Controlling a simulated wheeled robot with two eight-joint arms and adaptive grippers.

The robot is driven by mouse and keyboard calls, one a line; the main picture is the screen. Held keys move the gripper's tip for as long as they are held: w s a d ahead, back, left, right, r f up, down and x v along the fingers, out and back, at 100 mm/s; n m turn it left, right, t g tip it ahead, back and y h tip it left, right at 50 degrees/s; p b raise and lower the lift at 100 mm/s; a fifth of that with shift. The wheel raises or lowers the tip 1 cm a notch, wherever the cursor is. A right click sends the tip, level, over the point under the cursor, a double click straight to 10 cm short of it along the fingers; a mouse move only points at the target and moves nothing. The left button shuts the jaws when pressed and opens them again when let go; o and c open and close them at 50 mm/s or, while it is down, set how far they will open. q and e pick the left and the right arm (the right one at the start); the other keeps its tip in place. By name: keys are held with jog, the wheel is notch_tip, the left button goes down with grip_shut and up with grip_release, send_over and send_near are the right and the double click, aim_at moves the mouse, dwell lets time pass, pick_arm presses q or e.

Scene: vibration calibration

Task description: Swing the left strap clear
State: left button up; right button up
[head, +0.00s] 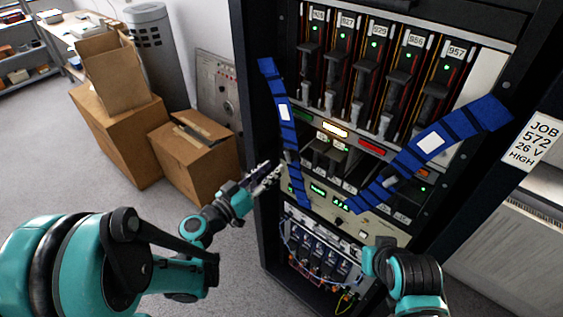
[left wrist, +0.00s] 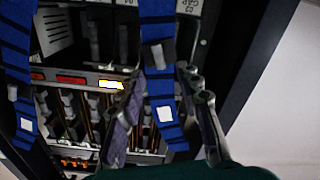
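The left strap (head: 283,112) is a dark blue segmented band with a white label, hanging down the left side of the open rack. My left gripper (head: 267,177) is beside its lower part. In the left wrist view my gripper's (left wrist: 163,85) two fingers are spread, with the left strap (left wrist: 163,135) showing between them. A small grey tab (left wrist: 157,54) sits on that strap. I cannot tell whether the fingers touch it. A second blue strap (head: 455,129) slants across the rack's right side and shows in the left wrist view (left wrist: 17,60). My right gripper's fingers do not show.
The rack's dark left frame post (head: 254,130) stands close to my left gripper. Vertical modules (head: 374,62) with green lights fill the upper rack. Cardboard boxes (head: 196,157) stand on the floor to the left. A job sign (head: 534,142) is at the right.

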aim_at(286, 157)
pick_arm(q)
jog(key=x, duration=0.5)
jog(key=shift+w+d+b, duration=0.2)
jog(key=shift+b, duration=0.15)
grip_shut()
